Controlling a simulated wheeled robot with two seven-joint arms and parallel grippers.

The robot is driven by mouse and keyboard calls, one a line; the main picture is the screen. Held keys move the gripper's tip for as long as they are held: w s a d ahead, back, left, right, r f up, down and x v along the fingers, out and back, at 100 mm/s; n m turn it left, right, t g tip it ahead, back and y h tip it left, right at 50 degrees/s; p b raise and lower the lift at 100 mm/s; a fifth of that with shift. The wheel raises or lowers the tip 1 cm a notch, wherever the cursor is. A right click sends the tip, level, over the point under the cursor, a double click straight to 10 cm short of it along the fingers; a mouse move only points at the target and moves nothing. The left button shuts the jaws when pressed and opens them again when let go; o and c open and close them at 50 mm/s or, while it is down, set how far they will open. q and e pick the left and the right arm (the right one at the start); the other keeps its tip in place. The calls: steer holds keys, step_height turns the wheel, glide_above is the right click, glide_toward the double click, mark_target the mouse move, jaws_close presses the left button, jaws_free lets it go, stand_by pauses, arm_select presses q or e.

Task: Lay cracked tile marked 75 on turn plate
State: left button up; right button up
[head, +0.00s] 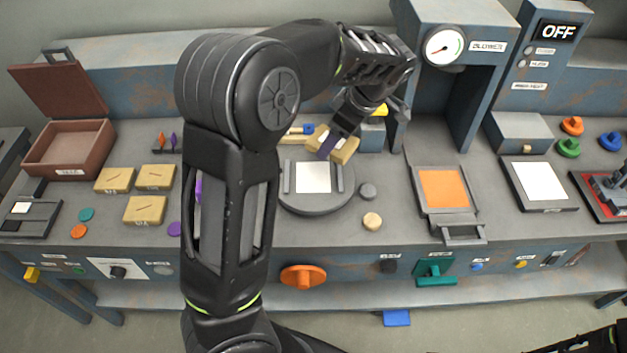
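The turn plate (318,207) is a round grey disc with a pale square (313,177) between two upright side bars. Three tan tiles with dark crack lines lie left of my arm: one at the back left (115,180), one at the back right (156,177) and one in front (145,210). Their markings are too small to read. My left gripper (329,148) points down just behind the turn plate, beside a tan block (346,151). Whether it grips this block is unclear.
An open brown box (70,150) stands far left. My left arm hides part of the bench.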

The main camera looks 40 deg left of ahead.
mark_target(315, 139)
arm_select(q)
steer(key=a+n, duration=0.1)
steer(key=s+a+n+g, duration=0.1)
steer(key=n, duration=0.1)
steer(key=a+n, duration=0.1)
steer(key=n, duration=0.1)
steer(key=shift+s+a+f+g+h+b, duration=0.1)
steer(key=shift+s+f+g+h+b, duration=0.1)
steer(key=shift+f+g+h+b, duration=0.15)
steer(key=shift+s+a+n+g, duration=0.25)
steer(key=shift+s+a+n, duration=0.05)
steer(key=shift+n, duration=0.4)
steer(key=shift+f+p, duration=0.6)
steer(key=shift+f, duration=2.5)
step_height(315, 139, down, 3)
steer(key=shift+f+p, duration=0.15)
steer(key=shift+p, duration=0.25)
steer(key=shift+f, duration=0.25)
